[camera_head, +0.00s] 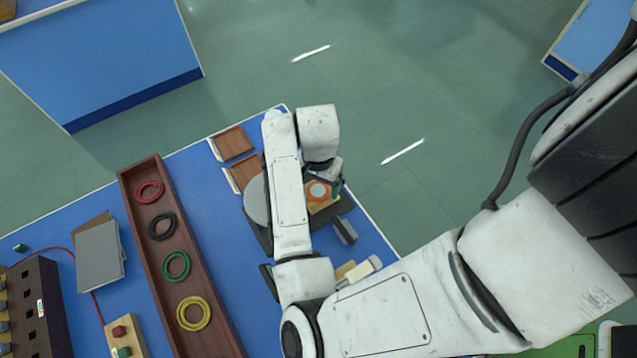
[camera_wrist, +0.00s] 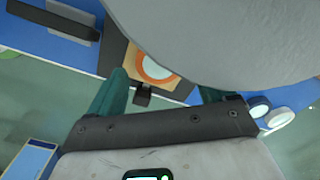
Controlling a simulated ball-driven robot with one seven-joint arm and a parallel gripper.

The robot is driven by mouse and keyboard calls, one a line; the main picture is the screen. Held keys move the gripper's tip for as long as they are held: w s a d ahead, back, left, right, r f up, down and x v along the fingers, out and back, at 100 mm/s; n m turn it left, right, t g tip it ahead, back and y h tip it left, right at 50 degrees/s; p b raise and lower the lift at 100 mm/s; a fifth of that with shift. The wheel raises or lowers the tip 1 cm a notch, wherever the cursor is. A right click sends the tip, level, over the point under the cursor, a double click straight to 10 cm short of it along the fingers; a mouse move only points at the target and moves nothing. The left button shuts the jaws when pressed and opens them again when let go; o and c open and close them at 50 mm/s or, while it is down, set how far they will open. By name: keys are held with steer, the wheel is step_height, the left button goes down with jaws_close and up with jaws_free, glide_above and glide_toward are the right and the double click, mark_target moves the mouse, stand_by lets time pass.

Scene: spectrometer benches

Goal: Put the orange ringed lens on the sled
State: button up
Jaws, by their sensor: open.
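The orange ringed lens (camera_head: 318,190) shows beside my arm in the head view, with a pale face inside an orange ring. In the wrist view the lens (camera_wrist: 155,68) lies against a light wooden block (camera_wrist: 133,60); whether it is fixed to the block I cannot tell. My gripper (camera_wrist: 162,84) is open, with its green fingers on either side of the view below the lens, and nothing shows held. I cannot tell which piece is the sled.
A large grey disc (camera_wrist: 230,35) fills the wrist view's upper right, close to the right finger. A wooden tray (camera_head: 198,262) holds several coloured rings. A grey box (camera_head: 100,256) and button box (camera_head: 122,338) stand left.

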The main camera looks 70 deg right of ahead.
mark_target(319, 188)
step_height(319, 188, up, 11)
stand_by(0.3)
steer(key=shift+d+r, duration=0.1)
